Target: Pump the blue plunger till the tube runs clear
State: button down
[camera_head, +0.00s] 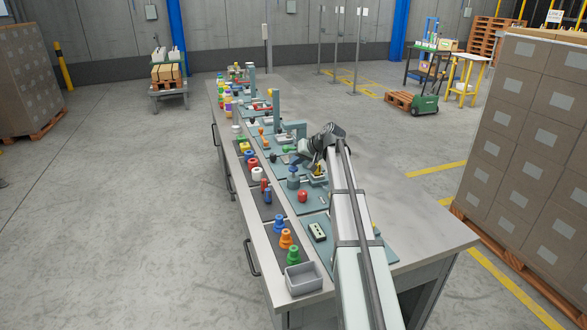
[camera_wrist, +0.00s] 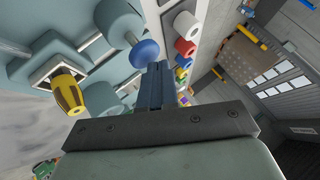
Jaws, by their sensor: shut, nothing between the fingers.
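The blue plunger (camera_wrist: 145,54) is a round blue knob on a thin rod. The rod comes out of a pale blue-grey cylinder (camera_wrist: 118,20) in the wrist view. In the head view the plunger (camera_head: 292,170) stands upright on the bench, close to the end of my arm. My gripper (camera_wrist: 158,68) is shut and empty. In the wrist view its fingertips are right beside the blue knob; I cannot tell whether they touch it. I cannot make out the tube or the colour of what is in it.
A yellow-and-black handle (camera_wrist: 68,94) sits in a square socket near the plunger. A red button (camera_head: 303,196) is in front of it. Spools and coloured parts line the bench's left edge, with a grey bin (camera_head: 304,279) at the near end. The bench top (camera_head: 420,225) is clear on the right.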

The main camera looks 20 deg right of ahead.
aim_at(296, 168)
jog(key=shift+f, duration=1.1)
dwell(1.1)
jog(key=shift+r, duration=1.7)
jog(key=shift+r, duration=2.5)
